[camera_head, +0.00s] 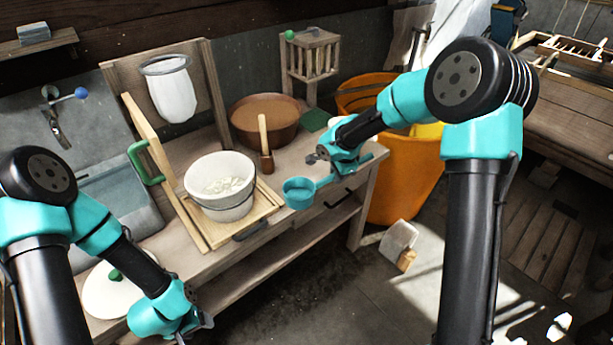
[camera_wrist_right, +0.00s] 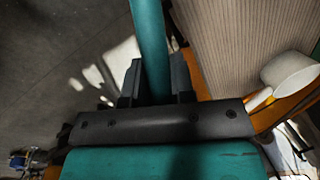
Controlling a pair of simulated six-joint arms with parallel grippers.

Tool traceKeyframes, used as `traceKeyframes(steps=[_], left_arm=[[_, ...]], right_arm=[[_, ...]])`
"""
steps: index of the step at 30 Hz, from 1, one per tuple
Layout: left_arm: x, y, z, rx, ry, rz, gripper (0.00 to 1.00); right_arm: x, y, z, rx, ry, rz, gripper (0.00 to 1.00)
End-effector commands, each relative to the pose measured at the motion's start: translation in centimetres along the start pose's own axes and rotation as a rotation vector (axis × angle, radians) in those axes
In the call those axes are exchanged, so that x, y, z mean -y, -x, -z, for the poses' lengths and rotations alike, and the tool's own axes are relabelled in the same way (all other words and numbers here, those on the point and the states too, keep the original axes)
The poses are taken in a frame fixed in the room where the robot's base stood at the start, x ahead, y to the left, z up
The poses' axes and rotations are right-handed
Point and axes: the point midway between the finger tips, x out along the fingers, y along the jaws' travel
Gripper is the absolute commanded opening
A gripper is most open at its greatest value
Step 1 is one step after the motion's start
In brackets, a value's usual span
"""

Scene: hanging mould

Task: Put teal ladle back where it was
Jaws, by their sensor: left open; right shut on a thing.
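The teal ladle (camera_head: 299,191) has a round cup and a short visible length of handle in the head view. My right gripper (camera_head: 324,160) is shut on its handle and holds it by the front right edge of the bench. In the right wrist view the teal handle (camera_wrist_right: 150,45) runs between the two dark fingers of my right gripper (camera_wrist_right: 158,80). The cup is out of that view. I cannot tell whether the ladle touches the bench. My left gripper (camera_head: 203,322) is open and empty at the lower left, in front of the bench.
A white bucket (camera_head: 220,180) with pale pieces stands on a wooden board. A brown bowl (camera_head: 266,122), a wooden mallet (camera_head: 264,145) and a slatted stand (camera_head: 310,57) are behind. A white lid (camera_head: 110,290) lies at left. An orange bin (camera_head: 405,175) stands right of the bench.

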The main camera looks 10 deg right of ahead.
Motion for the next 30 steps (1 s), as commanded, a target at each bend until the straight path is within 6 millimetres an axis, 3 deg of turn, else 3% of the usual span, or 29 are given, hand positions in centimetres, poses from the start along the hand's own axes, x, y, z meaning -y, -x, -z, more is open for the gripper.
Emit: traceKeyframes(steps=[5,30], left_arm=[[0.0,0.0,0.0,0.0,0.0,0.0,0.6],[0.0,0.0,0.0,0.0,0.0,0.0,0.6]], right_arm=[[1.0,-0.3,0.6,-0.001,-0.001,0.002,0.0],[12.0,-3.5,7.7,-0.001,-0.001,0.001,0.0]])
